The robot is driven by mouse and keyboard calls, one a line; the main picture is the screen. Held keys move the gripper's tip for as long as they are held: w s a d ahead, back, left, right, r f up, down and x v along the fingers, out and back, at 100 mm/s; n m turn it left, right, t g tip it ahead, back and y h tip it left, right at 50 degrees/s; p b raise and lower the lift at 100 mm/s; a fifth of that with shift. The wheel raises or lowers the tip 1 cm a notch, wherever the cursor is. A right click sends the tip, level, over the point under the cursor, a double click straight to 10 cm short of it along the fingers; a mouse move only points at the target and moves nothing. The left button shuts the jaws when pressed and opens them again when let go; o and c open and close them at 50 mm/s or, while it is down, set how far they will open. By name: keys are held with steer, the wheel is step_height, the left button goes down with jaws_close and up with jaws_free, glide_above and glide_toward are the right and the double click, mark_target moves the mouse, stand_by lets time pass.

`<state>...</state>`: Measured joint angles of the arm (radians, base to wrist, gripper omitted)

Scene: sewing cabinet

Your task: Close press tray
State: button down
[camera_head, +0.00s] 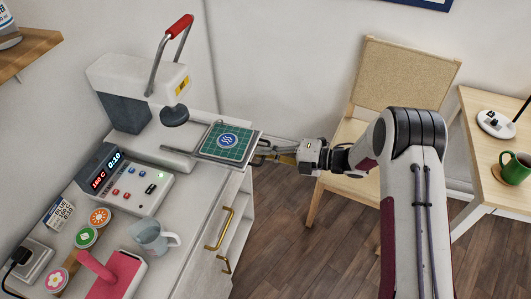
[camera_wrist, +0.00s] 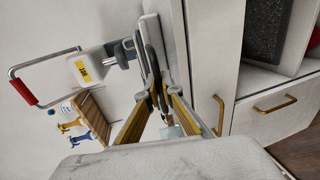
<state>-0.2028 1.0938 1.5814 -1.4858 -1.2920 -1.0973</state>
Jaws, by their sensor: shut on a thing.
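The press tray (camera_head: 205,153) is pulled out toward the right from under the press (camera_head: 140,85), past the cabinet top's edge. My gripper (camera_head: 264,152) is shut at the tray's right end, where a handle seems to be. In the wrist view my gripper's fingers (camera_wrist: 158,98) close around the dark handle (camera_wrist: 150,62) at the tray's edge. The exact contact is partly hidden by the fingers. The press's lever with a red grip (camera_head: 180,27) stands raised.
A control box (camera_head: 128,180) with a lit display stands left of the tray. A glass jug (camera_head: 152,237), a pink object (camera_head: 118,278) and several round patches lie nearer on the cabinet (camera_head: 205,225). A chair (camera_head: 385,90) and a table (camera_head: 495,150) stand to the right.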

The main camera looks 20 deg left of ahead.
mark_target(239, 143)
steer(key=r+x, duration=0.1)
steer(key=x, duration=0.4)
steer(key=r+x, duration=0.1)
steer(key=x, duration=0.5)
steer(key=r+x, duration=0.1)
steer(key=x, duration=0.5)
steer(key=shift+a+r, duration=0.35)
steer(key=c, duration=2.2)
jaws_free()
steer(key=shift+a, duration=0.1)
steer(key=shift+c, duration=0.2)
steer(key=shift+d, duration=0.2)
steer(key=shift+v, duration=5.9)
steer(key=shift+f, duration=0.1)
